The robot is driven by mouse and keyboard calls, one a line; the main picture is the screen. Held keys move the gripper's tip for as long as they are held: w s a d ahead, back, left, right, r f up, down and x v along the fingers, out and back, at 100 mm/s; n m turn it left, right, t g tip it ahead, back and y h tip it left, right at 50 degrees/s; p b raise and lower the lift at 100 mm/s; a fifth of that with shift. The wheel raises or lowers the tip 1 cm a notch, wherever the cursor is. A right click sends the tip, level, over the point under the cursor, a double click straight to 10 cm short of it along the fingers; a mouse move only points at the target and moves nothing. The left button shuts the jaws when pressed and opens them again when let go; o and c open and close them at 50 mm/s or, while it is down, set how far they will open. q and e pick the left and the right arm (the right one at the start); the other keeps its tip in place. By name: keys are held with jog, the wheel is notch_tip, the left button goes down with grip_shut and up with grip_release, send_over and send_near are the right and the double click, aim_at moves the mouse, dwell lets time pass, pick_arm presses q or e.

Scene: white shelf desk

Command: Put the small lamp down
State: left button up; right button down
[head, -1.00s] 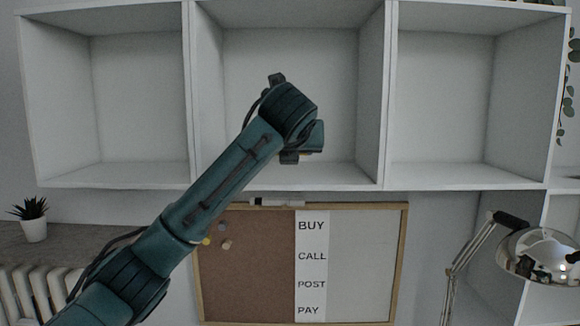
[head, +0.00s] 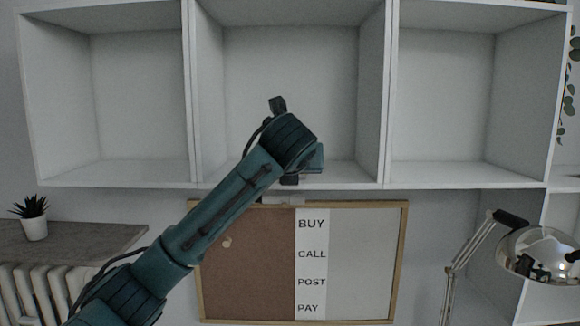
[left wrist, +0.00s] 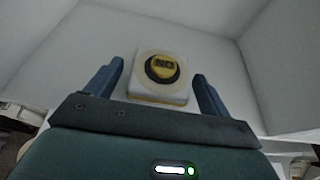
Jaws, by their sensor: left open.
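My left gripper (left wrist: 157,84) is open, its two dark blue fingers apart, seen in the left wrist view. My right gripper is not shown.
White open compartments stand left (head: 140,100) and right (head: 445,100) of the middle one, both empty. Below hangs a cork and white board (head: 365,265). A chrome desk lamp (head: 540,255) is at lower right, a potted plant (head: 34,222) at left.

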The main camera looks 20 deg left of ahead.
pick_arm(q)
jog(key=shift+r, duration=0.1)
jog(key=shift+b+v, duration=1.05)
jog(key=shift+v, duration=5.05)
jog(key=w+d+f+n+g+h, duration=0.1)
jog(key=w+d+f+n+h, duration=0.15)
jog(key=f, duration=0.55)
jog(key=w+d+f+n+h, duration=0.2)
jog(key=w+f, duration=0.1)
jog(key=f, duration=0.6)
jog(key=s+d+f+n+g+h, duration=0.25)
jog(key=f+n, duration=0.55)
jog(key=f, duration=1.1)
jog(key=s+a+f+n+h, duration=0.1)
jog(key=s+f+n, duration=0.45)
jog(key=f, duration=0.25)
jog(key=s+a+f+n, duration=0.1)
jog(key=s+f+n, duration=0.3)
jog(key=s+f, duration=0.4)
jog(key=s+a+f+n, duration=0.1)
jog(key=s+f+n, duration=0.1)
jog(key=s+f, duration=0.1)
jog(key=s+a+f+n+y, duration=0.1)
jog(key=s+a+f+n, duration=0.1)
jog(key=s, duration=0.3)
jog(key=s+a+f+n, duration=0.2)
jog(key=s+f+n, duration=0.2)
jog(key=s, duration=0.1)
jog(key=shift+s+t, duration=0.1)
jog(key=shift+t, duration=0.25)
